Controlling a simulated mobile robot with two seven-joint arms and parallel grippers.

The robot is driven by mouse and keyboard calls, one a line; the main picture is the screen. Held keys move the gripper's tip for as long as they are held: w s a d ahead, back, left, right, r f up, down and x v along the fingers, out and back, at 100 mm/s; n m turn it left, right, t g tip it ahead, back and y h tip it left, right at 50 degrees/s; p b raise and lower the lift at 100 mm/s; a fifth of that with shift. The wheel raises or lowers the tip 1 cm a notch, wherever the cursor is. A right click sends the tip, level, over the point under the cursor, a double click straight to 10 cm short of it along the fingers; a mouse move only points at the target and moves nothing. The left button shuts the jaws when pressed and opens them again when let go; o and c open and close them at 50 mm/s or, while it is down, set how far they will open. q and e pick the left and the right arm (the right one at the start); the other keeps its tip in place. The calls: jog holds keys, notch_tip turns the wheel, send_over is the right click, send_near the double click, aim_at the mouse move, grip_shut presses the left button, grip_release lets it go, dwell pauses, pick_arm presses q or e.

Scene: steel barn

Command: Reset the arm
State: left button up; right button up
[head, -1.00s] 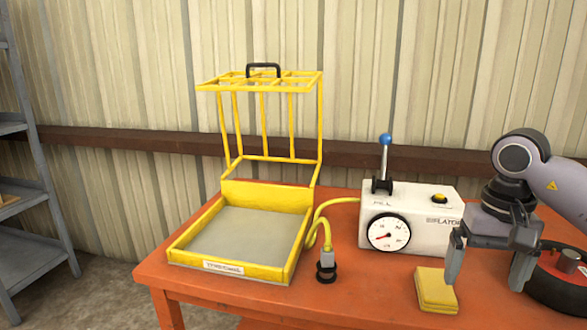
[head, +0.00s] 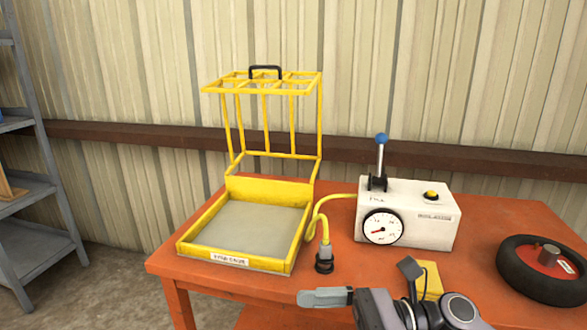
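My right gripper (head: 366,284) is low in the head view, above the front of the orange table. Its two grey fingers are spread apart with nothing between them. The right arm comes in from the lower right and partly hides a yellow sponge-like block (head: 432,276). My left gripper is not in view.
A yellow tyre cage (head: 240,187) stands open at the table's left. A white inflator box (head: 420,225) with gauge and blue-knobbed lever (head: 381,155) sits behind my gripper. A yellow hose (head: 323,215) ends in a dark fitting (head: 324,262). A wheel (head: 520,262) lies right.

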jog(key=w+d+f+m+t+h+p, duration=0.1)
jog(key=w+d+f+m+t+h, duration=0.15)
jog(key=m+t, duration=0.95)
jog(key=w+d+f+m+t+h+p, duration=0.15)
jog(key=d+m+t, duration=0.3)
jog(key=m, duration=1.25)
jog(key=s+d+f+m+h+p, duration=0.1)
jog(key=s+d+f+m+h, duration=0.15)
jog(key=f+m+h, duration=0.35)
jog(key=s+d+f+m+h+p, duration=0.1)
jog(key=s+d+f+m+h, duration=0.2)
jog(key=m, duration=0.5)
jog(key=s+d+f+m+g+h, duration=0.3)
jog(key=s+d+f+m+g, duration=0.1)
jog(key=s+f+m, duration=0.5)
jog(key=shift+s+f+g+p, duration=0.35)
jog(key=shift+f+g+p, duration=0.1)
jog(key=shift+f, duration=0.5)
